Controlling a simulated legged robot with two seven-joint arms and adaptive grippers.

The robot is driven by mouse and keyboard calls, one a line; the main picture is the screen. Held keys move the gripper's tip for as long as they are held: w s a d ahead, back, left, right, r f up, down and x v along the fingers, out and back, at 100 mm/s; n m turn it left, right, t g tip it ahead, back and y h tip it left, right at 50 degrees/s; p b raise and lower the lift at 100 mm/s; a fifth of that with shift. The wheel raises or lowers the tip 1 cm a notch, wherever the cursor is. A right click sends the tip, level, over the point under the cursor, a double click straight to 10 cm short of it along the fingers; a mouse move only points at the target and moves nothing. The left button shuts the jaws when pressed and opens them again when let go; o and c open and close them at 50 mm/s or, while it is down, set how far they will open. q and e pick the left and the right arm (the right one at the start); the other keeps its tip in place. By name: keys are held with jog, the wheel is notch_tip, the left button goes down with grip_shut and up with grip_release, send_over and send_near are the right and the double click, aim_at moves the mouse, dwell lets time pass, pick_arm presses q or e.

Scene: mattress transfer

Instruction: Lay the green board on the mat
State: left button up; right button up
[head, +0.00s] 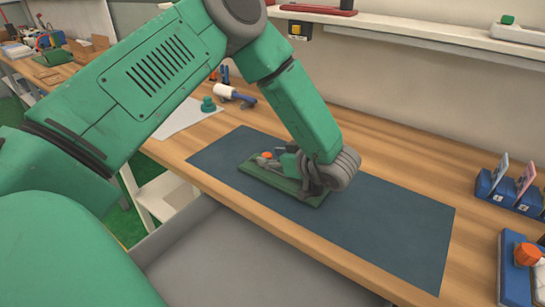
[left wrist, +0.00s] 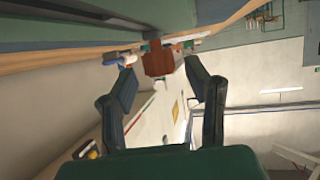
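The green board (head: 310,198) is a thin long plate with small grey and orange parts on top. My right gripper is in neither view.
Blue holders with cards (head: 510,192) and a blue item with an orange knob (head: 522,256) stand right of the mat. A white sheet with a green knob (head: 208,104) and a white-handled tool (head: 236,95) lie behind left. A shelf (head: 420,32) runs above.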

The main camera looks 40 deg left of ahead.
pick_arm(q)
jog(key=shift+d+r, duration=0.1)
jog(key=shift+d, duration=0.15)
jog(key=v, duration=1.2)
jog(key=shift+a, duration=0.1)
jog(key=shift+a, duration=0.3)
jog(key=shift+d, duration=0.15)
